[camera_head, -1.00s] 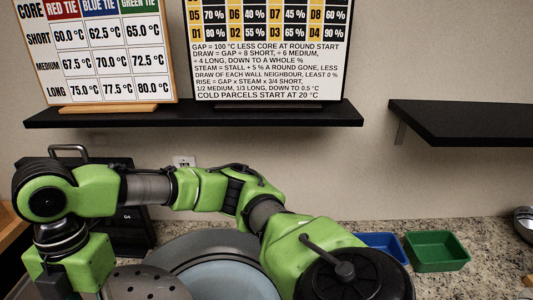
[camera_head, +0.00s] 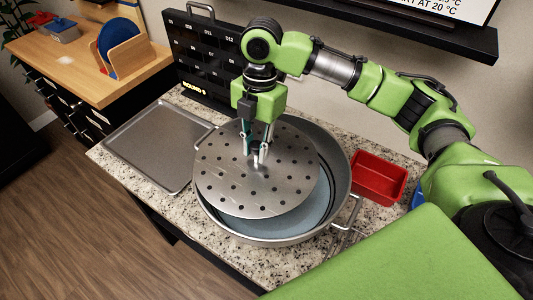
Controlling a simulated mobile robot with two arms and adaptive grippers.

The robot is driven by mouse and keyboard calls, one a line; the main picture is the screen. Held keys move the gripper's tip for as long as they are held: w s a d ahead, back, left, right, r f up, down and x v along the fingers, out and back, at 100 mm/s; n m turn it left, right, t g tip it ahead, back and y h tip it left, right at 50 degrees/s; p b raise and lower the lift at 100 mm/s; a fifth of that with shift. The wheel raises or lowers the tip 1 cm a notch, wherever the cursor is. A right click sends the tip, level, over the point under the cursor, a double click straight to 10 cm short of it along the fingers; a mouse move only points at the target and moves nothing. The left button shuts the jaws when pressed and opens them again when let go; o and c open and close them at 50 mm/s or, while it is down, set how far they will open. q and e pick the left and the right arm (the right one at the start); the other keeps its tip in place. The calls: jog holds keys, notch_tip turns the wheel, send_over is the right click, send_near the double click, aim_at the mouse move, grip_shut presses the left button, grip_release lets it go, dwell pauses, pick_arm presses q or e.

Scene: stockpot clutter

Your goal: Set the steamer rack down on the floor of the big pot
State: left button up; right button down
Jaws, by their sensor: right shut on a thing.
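The steamer rack (camera_head: 240,190) is a round grey metal disc with many holes. It is above the big pot (camera_head: 340,165), covering the left and middle of its opening, and looks slightly tilted. The pot is wide and grey with side handles; its bluish interior (camera_head: 300,208) shows at the front right. My right gripper (camera_head: 260,156) points down at the rack's middle and is shut on its central post. How far the rack is above the pot's floor I cannot tell. My left gripper is not in view.
A grey tray (camera_head: 150,145) lies on the granite counter left of the pot. A red bin (camera_head: 379,178) stands to the right, with a blue bin (camera_head: 417,195) partly hidden by my arm. A black board (camera_head: 205,65) stands behind. A wooden cabinet (camera_head: 90,70) is at the far left.

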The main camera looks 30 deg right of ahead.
jog(key=f, duration=0.1)
jog(key=w+d+f, duration=0.1)
jog(key=d+f, duration=0.1)
jog(key=shift+w+d+f+p, duration=0.2)
jog(key=shift+w+f+p, duration=0.1)
jog(key=shift+f+p, duration=0.05)
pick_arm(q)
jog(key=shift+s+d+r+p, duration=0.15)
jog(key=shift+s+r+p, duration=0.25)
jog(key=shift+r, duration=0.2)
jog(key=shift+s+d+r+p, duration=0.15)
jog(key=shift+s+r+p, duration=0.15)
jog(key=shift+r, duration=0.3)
pick_arm(e)
jog(key=f, duration=0.4)
jog(key=shift+w+d, duration=0.15)
jog(key=shift+d, duration=0.15)
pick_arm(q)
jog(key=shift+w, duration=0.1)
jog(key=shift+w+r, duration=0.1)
pick_arm(e)
jog(key=shift+f, duration=0.55)
jog(key=c, duration=1.8)
grip_release()
